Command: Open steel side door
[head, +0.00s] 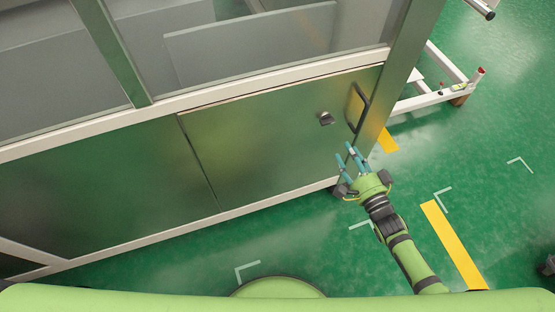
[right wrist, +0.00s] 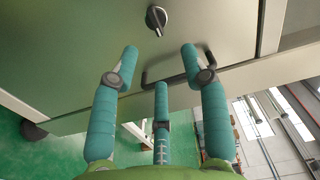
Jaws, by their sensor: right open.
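The steel side door (head: 270,140) is a flat panel low in the machine's side, and it looks shut. It carries a dark bar handle (head: 359,108) near its right edge and a small round latch knob (head: 326,118) left of the handle. In the right wrist view the knob (right wrist: 157,18) is at the top and the handle (right wrist: 180,77) lies behind my fingers. My right gripper (head: 350,156) is open and empty, just below the handle, its teal fingers pointing up toward it. I cannot tell whether any finger touches the handle. My left gripper is not in view.
The machine's pale frame (head: 200,98) and clear upper panels (head: 250,45) rise above the door. A white wheeled frame (head: 440,85) stands to the right. The green floor (head: 300,245) is open in front, with yellow stripes (head: 453,243).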

